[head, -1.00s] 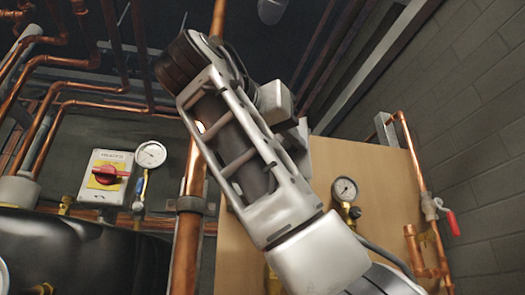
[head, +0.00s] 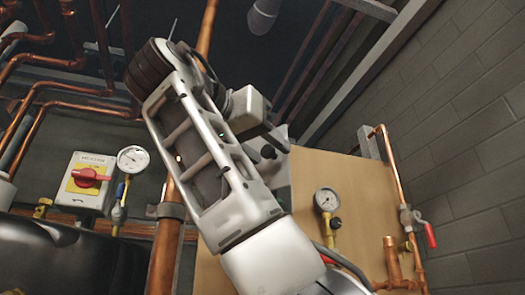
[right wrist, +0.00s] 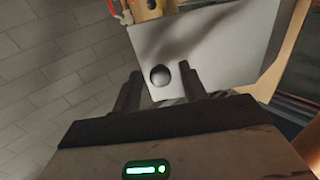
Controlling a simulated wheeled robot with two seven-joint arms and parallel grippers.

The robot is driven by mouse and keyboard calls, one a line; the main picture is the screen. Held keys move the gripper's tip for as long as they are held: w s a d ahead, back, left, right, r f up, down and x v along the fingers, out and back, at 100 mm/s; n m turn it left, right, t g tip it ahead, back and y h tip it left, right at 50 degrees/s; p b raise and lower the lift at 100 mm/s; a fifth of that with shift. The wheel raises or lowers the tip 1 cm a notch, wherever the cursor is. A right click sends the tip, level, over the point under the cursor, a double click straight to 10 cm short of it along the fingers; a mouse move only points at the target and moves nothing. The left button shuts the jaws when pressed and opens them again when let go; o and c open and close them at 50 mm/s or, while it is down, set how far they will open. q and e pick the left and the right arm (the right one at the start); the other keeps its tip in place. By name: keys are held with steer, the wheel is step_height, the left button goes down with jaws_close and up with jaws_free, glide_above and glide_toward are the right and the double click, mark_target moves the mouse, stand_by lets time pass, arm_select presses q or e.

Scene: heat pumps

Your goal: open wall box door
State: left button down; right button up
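The wall box (head: 283,172) is grey and mostly hidden behind my right arm in the head view, at the upper left of a wooden board. In the right wrist view its pale grey front, likely the door (right wrist: 225,50), faces me and looks shut. A round black knob (right wrist: 160,75) sits near its lower left edge. My right gripper (right wrist: 158,80) is open, with one dark finger on each side of the knob. I cannot tell whether the fingers touch it. In the head view the right gripper (head: 270,142) is small and close to the box. My left gripper is not in view.
A pressure gauge (head: 327,200) and a red-handled valve (head: 430,235) are on the right. A red rotary switch (head: 88,178) and another gauge (head: 132,159) are on the left. A vertical copper pipe (head: 165,255) passes behind my arm. A brick wall (head: 460,130) bounds the right side.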

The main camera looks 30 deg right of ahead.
steer(key=v, duration=0.7)
steer(key=shift+s+a, duration=0.2)
